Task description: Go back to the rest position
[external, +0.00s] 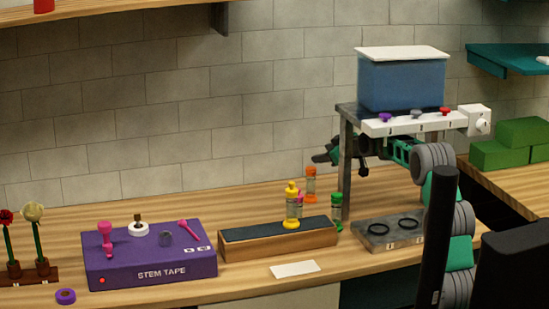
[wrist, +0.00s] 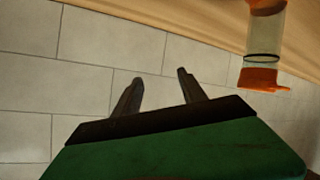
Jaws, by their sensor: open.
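My gripper (external: 333,152) is open and empty. It hangs in the air left of the front post of the metal stand, with my arm reaching in from the right under the stand's top. In the wrist view my gripper (wrist: 155,92) shows two spread fingers with only wall tiles behind them. An orange-capped vial (external: 311,184) stands on the counter below and behind my gripper; it also shows at the upper right of the wrist view (wrist: 262,50), apart from the fingers.
A blue tank (external: 402,82) sits on the metal stand (external: 346,165). A purple stem tape box (external: 150,256) and flowers (external: 34,212) are at left. A white card (external: 295,269) lies in front.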

